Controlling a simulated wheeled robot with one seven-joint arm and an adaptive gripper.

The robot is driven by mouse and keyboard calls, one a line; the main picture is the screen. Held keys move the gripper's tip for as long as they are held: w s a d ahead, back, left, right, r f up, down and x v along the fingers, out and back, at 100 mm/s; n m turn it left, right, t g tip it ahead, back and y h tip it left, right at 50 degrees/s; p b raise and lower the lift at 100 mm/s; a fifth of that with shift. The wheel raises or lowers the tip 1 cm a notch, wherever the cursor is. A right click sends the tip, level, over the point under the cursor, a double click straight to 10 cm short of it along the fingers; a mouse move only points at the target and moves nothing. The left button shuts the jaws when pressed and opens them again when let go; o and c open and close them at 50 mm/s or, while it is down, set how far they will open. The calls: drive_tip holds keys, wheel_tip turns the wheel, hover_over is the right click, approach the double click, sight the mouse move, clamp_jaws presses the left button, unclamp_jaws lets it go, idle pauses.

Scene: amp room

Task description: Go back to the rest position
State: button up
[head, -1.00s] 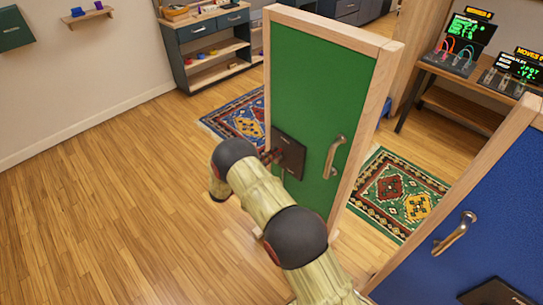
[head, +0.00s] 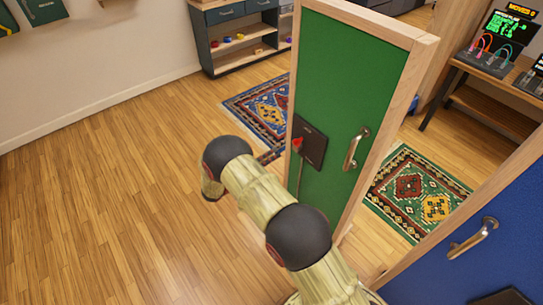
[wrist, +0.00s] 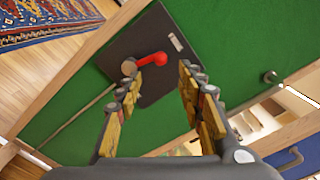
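A red lever (head: 297,143) sits on a dark plate (head: 313,148) on the face of a green panel (head: 352,92) with a wooden frame. The red lever (wrist: 150,59) and the dark plate (wrist: 160,35) also show in the wrist view, just beyond my fingertips. My gripper (wrist: 159,72) is open, with a clear gap between its two fingers and nothing held. It points at the plate, and the lever appears in line with the gap; I cannot tell exactly how far apart they are. In the head view my gripper is mostly hidden behind my arm.
A metal handle (head: 356,148) sticks out of the green panel. A blue panel (head: 480,240) with its own handle (head: 474,238) stands at the right. A table (head: 495,100) with devices and a shelf unit (head: 236,35) stand behind. The wooden floor at the left is clear.

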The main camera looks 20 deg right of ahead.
idle(0.3)
drive_tip(key=s+d+f+m+g+y, duration=0.2)
drive_tip(key=s+f+m+g, duration=0.2)
drive_tip(key=s+f+m, duration=0.35)
drive_tip(key=s+a+r+m+g+y, duration=0.1)
drive_tip(key=s+r+m+g+y, duration=0.3)
drive_tip(key=s+m, duration=0.4)
drive_tip(key=s+a+r+m+t+y, duration=0.1)
drive_tip(key=s+r+m+t+y, duration=0.1)
drive_tip(key=s+r+m, duration=0.3)
drive_tip(key=s+a+r+m+t+y, duration=0.2)
drive_tip(key=s+r+m+y, duration=0.3)
drive_tip(key=s+r, duration=0.6)
drive_tip(key=s+a+r+m+t+y, duration=0.2)
drive_tip(key=s+r+m, duration=0.5)
drive_tip(key=r, duration=1.3)
drive_tip(key=shift+s+a+r+t+y, duration=0.2)
drive_tip(key=shift+s+t+y, duration=0.4)
drive_tip(key=shift+y, duration=0.4)
